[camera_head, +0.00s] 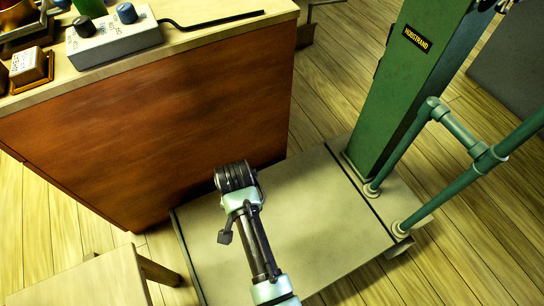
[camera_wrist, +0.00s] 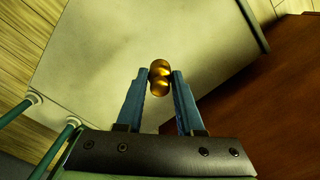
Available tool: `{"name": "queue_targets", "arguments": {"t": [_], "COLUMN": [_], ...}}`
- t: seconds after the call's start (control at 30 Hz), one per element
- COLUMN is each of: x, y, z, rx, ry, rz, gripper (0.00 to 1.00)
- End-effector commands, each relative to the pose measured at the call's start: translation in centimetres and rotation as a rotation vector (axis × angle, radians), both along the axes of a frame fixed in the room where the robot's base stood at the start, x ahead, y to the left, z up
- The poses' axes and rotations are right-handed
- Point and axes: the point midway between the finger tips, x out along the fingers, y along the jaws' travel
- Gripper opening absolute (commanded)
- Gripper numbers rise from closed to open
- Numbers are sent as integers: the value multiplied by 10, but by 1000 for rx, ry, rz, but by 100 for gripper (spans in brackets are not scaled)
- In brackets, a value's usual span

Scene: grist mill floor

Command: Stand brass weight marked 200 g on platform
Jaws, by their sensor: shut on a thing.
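A brass weight (camera_wrist: 160,78) shows in the wrist view as a small, shiny, rounded gold piece. My gripper (camera_wrist: 160,80) is shut on it, with one blue finger on each side. No marking on the weight can be read. The platform (camera_head: 290,215) is a flat, pale plate at the foot of a green column, and it also shows in the wrist view (camera_wrist: 130,40) behind the weight. My gripper is over the platform, near the cabinet side. In the head view my arm hides the fingers and the weight. The gap between weight and platform cannot be told.
A green column (camera_head: 405,90) and green rails (camera_head: 460,130) stand at the platform's right. A wooden cabinet (camera_head: 150,130) borders the platform at the back left, with a grey control box (camera_head: 115,38) on top. A wooden stool (camera_head: 90,285) stands at the lower left. The platform's middle is clear.

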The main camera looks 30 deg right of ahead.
Motion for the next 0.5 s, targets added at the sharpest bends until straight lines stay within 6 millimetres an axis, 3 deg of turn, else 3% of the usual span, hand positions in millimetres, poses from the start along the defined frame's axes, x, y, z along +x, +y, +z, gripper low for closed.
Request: {"name": "queue_targets", "arguments": {"t": [0.03,0.2,0.33,0.5], "x": [-15,-49,-63,-67], "y": [-9,-35,-46,-49], "z": [-27,-71,-86,-93], "rx": [3,0,-2,-2], "ry": [7,1,-3,-4], "rz": [-104,-358,-450,-475], "gripper": [0,0,0,0]}}
